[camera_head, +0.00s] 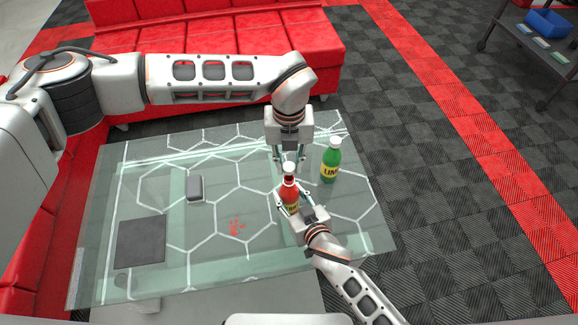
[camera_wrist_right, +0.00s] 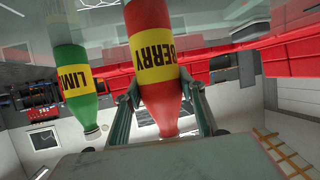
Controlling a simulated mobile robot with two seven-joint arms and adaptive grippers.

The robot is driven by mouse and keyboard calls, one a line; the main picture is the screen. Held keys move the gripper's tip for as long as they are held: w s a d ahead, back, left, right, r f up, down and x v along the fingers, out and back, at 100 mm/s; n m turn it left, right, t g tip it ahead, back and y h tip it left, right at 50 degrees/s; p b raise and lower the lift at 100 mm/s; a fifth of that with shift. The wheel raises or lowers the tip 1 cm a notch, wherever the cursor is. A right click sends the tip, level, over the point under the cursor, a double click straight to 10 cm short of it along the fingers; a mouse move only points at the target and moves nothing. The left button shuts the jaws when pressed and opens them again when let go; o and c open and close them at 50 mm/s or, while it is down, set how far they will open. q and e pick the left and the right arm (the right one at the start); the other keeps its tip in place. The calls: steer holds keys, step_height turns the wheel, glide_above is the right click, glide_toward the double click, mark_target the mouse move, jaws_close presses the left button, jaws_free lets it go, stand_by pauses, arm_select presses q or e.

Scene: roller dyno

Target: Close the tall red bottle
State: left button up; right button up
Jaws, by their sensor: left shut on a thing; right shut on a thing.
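The tall red bottle (camera_head: 290,194) with a yellow label stands upright on the glass table. My right gripper (camera_head: 294,205) is shut around its body. In the right wrist view, which is upside down, the red bottle (camera_wrist_right: 160,93) lies between the two fingers of the right gripper (camera_wrist_right: 160,100). My left gripper (camera_head: 289,160) points down from above and is shut on the white cap (camera_head: 288,168) at the bottle's top. Whether the cap is seated on the neck or just above it I cannot tell.
A green bottle (camera_head: 331,161) with a yellow label and white cap stands close to the right. The glass table (camera_head: 160,275) bears a small grey box (camera_head: 194,188) and a dark square pad (camera_head: 141,241) at left. A red sofa (camera_head: 220,35) stands behind.

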mark_target(288, 192)
arm_select(q)
steer(key=shift+f, duration=0.9)
steer(key=shift+f, duration=0.9)
steer(key=shift+f, duration=0.55)
